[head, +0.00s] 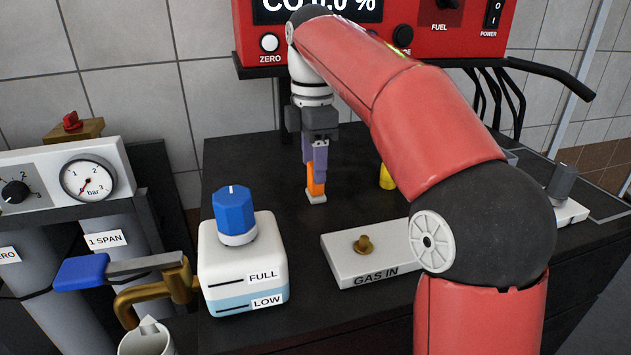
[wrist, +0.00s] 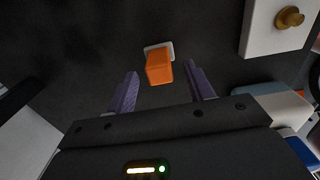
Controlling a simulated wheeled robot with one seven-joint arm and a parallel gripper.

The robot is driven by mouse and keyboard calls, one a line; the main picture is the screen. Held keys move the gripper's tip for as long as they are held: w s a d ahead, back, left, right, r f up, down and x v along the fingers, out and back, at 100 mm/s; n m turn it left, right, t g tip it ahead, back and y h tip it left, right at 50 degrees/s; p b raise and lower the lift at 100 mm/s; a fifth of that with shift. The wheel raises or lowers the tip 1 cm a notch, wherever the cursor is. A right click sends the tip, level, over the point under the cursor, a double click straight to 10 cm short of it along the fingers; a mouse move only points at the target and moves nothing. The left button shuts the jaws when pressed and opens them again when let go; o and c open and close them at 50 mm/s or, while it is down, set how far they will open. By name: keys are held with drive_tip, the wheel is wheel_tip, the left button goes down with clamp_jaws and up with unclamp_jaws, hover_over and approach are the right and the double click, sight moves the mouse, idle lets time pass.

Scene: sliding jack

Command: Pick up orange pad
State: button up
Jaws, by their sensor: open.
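The orange pad (head: 315,180) stands upright on a small pale base on the black bench top. In the wrist view the orange pad (wrist: 159,68) lies just beyond and between the two purple fingers. My gripper (head: 316,158) is open and points down over the pad. In the wrist view my gripper (wrist: 162,82) has a finger to each side of the pad, with dark gaps showing on both sides. In the head view the fingers overlap the pad's upper part, so I cannot tell how far down they reach around it.
A GAS IN block (head: 345,262) with a brass fitting stands front right of the pad. A white container with a blue cap (head: 235,215) stands front left. A yellow item (head: 386,178) is to the right, partly behind my arm. The red analyser (head: 262,60) is behind.

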drive_tip(key=shift+d+f, duration=0.15)
drive_tip(key=shift+f, duration=1.7)
drive_tip(key=c, duration=1)
drive_tip(key=shift+c, duration=0.2)
drive_tip(key=shift+r, duration=0.1)
wheel_tip(320, 180, up, 10)
drive_tip(key=shift+f, duration=0.1)
drive_tip(key=o, duration=0.3)
drive_tip(key=shift+c, duration=1.1)
